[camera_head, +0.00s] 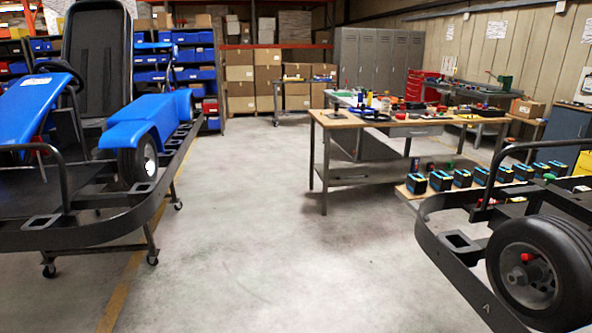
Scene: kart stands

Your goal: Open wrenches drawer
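No drawer that I can read as the wrenches drawer shows clearly. A wooden-topped workbench (345,121) with loose tools and parts on it stands right of centre. A grey drawer front (417,131) sits under its top and looks shut. A red tool cabinet (415,84) stands farther back, too small to make out its drawers. Neither of my grippers is in view.
A blue kart (150,120) on a wheeled stand is at left. Another kart frame with a black wheel (540,270) is at front right, near several black-and-blue batteries (440,181). Grey lockers (375,58) and shelved boxes stand behind. The concrete floor (270,230) between is clear.

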